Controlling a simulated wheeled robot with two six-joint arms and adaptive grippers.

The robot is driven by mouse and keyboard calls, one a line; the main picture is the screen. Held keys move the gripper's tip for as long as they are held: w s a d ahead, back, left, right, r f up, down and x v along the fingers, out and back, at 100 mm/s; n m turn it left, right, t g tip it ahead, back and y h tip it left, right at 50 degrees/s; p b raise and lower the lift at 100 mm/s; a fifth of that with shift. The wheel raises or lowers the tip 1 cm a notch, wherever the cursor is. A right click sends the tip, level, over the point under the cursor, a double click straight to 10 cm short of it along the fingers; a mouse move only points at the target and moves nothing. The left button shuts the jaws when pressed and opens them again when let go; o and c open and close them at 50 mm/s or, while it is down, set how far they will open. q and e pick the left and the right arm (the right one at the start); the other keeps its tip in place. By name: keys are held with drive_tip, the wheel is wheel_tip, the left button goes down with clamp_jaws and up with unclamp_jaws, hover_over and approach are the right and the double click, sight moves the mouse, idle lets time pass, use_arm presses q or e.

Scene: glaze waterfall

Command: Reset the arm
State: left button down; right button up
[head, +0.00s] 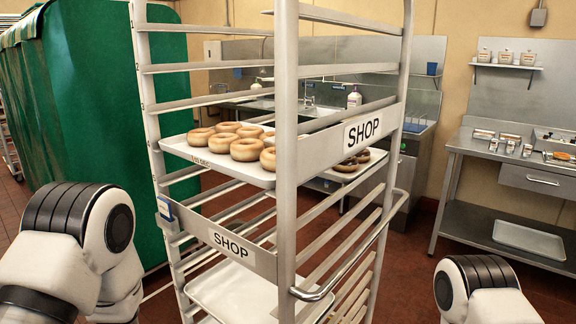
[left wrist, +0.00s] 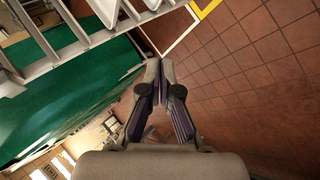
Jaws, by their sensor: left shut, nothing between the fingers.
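My left gripper (left wrist: 160,88) shows in the left wrist view with its two fingers together at the tips. It is shut and empty, over the red tiled floor (left wrist: 240,70). The rack and the green cover lie to its upper left in that view. In the head view my left arm (head: 75,240) is at the lower left, beside the rack, and its gripper is not visible. My right arm (head: 478,285) shows at the lower right, and its gripper is out of view.
A tall metal rack (head: 287,150) labelled SHOP stands in front, holding a tray of donuts (head: 232,166) and a lower tray (head: 238,292). A green cover (head: 95,100) stands left. A steel table (head: 470,150) stands at the right wall, with open floor before it.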

use_arm(q)
drive_tip(key=s+f+m+g, duration=0.4)
drive_tip(key=s+f+m, duration=0.2)
drive_tip(key=s, duration=0.7)
drive_tip(key=s+d+f+m+g+h, duration=0.1)
drive_tip(key=s+f+m+g, duration=0.3)
drive_tip(key=s+f+m, duration=0.3)
drive_tip(key=s+m, duration=0.4)
drive_tip(key=s, duration=0.3)
drive_tip(key=shift+s+f+g+h, duration=0.15)
drive_tip(key=shift+f+g+h, duration=0.05)
drive_tip(key=shift+g+h, duration=0.1)
drive_tip(key=shift+d, duration=0.1)
